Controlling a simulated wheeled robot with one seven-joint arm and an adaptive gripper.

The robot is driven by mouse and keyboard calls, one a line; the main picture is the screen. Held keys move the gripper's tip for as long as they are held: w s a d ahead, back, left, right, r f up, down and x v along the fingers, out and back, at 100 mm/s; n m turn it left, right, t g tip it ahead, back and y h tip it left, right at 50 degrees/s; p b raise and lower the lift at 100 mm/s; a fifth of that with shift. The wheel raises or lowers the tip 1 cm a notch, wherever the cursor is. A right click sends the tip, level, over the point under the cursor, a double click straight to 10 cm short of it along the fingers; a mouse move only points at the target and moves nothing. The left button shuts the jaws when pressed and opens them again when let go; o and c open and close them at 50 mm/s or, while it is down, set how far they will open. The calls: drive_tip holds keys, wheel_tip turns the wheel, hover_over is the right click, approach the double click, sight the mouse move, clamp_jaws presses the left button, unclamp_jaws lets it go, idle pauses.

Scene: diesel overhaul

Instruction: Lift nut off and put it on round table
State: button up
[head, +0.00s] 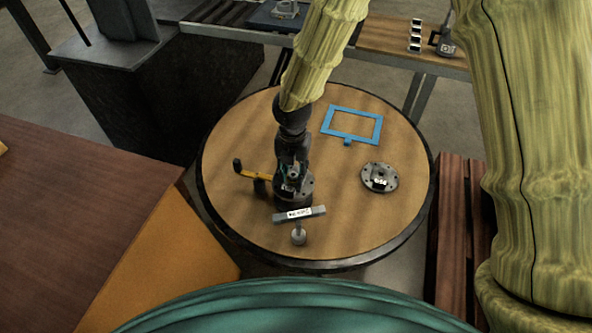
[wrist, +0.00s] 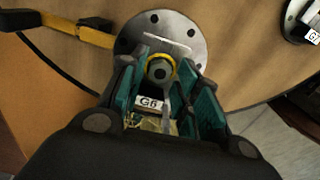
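The round table (head: 235,205) has a wooden top and a dark rim. On it stands a grey flanged part (wrist: 195,28) with holes around its edge. A yellow ring-shaped piece, which may be the nut (wrist: 171,64), sits around a dark centre above the flange. A white label (wrist: 149,102) marked "G6" or similar shows nearer my wrist. My gripper (wrist: 164,72) points down over this part, also in the head view (head: 291,184), with its teal-padded fingers on both sides of the ring. Whether they touch it is unclear. The gripper hides most of the part in the head view.
A second labelled flange (head: 380,178) lies right of my gripper. The table's right front is bare.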

clamp_jaws()
drive_tip(key=shift+r, duration=0.2)
drive_tip(key=shift+w+r+p, duration=0.1)
drive_tip(key=shift+r+p, duration=0.45)
drive_tip(key=shift+p, duration=0.2)
drive_tip(key=shift+r+p, duration=0.3)
drive_tip(key=shift+r+p, duration=1.45)
drive_tip(key=shift+p, duration=0.1)
